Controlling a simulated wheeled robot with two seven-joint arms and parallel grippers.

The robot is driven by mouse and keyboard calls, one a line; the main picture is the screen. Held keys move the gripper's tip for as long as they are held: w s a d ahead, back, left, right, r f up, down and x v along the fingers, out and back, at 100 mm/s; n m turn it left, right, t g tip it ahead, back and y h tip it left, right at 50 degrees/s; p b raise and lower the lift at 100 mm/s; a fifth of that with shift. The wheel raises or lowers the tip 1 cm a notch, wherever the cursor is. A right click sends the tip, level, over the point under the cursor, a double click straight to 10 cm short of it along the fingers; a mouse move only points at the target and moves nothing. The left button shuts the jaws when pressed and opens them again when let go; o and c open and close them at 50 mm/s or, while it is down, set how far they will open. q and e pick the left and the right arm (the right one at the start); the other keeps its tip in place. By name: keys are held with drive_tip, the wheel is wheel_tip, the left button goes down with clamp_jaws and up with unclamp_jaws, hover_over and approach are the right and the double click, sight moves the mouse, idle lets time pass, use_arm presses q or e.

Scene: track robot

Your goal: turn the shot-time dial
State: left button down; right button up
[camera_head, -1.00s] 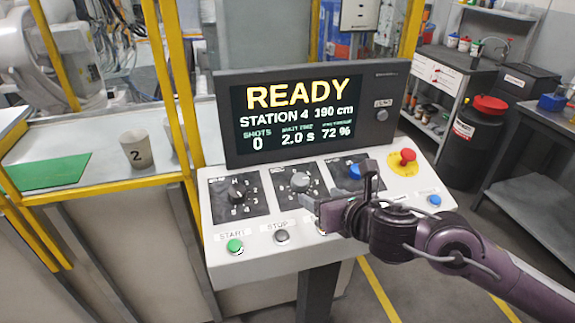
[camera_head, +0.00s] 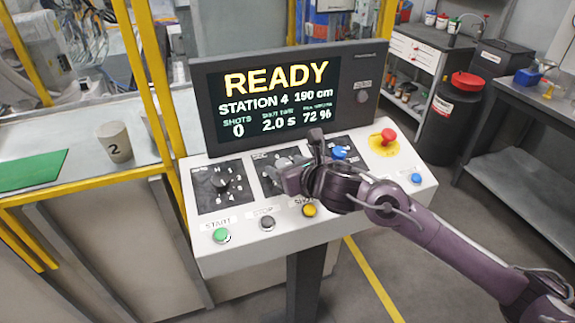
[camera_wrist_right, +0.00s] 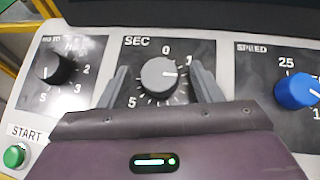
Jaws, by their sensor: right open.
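The shot-time dial is the grey knob (camera_wrist_right: 158,77) on the panel marked SEC in the right wrist view. Its white pointer mark faces right. My right gripper (camera_wrist_right: 160,88) is open, with one finger on the left and one on the right of this knob. I cannot tell whether either finger touches it. In the head view my right gripper (camera_head: 298,160) is over the middle dial panel and hides most of the knob. The screen (camera_head: 285,100) reads READY and 2.0 s. My left gripper is not in view.
A black dial (camera_head: 222,181) is left of the grey one and a blue dial (camera_head: 340,153) right of it. A green START button (camera_head: 221,235), a grey button (camera_head: 267,223), a yellow button (camera_head: 309,210) and a red mushroom button (camera_head: 388,137) are on the console.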

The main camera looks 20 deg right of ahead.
drive_tip(key=c, duration=1)
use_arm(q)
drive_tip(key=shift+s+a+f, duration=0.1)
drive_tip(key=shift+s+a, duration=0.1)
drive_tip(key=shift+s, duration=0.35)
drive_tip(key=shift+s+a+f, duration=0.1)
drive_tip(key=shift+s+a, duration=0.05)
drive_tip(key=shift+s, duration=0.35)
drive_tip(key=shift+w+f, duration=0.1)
use_arm(e)
drive_tip(key=shift+w+d+n, duration=0.1)
drive_tip(key=shift+n, duration=0.2)
